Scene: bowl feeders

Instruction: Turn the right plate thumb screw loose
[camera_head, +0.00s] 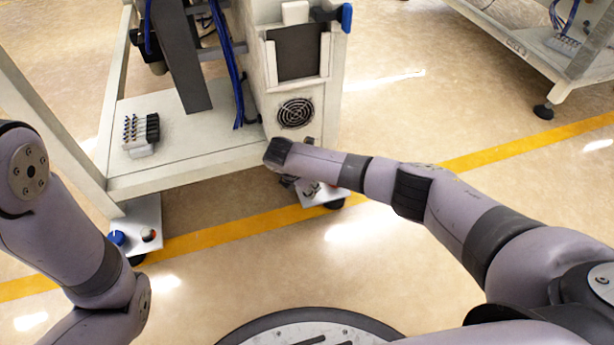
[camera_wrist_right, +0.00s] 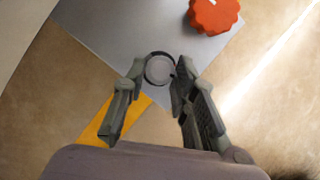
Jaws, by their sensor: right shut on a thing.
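The right plate (camera_wrist_right: 98,32) is a grey metal foot plate low at the machine frame's corner. It also shows in the head view (camera_head: 325,198), partly hidden by my right arm. The right plate thumb screw (camera_wrist_right: 159,69) shows in the right wrist view as a round, light grey head with a dark rim near the plate's corner. My right gripper (camera_wrist_right: 160,74) is shut on it, one finger on each side. In the head view the right gripper (camera_head: 308,189) is small and partly hidden beneath its wrist. My left arm shows at the left, but its gripper is not visible.
An orange-red knob (camera_wrist_right: 214,13) stands on the same plate, close to the screw. Open floor lies in front.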

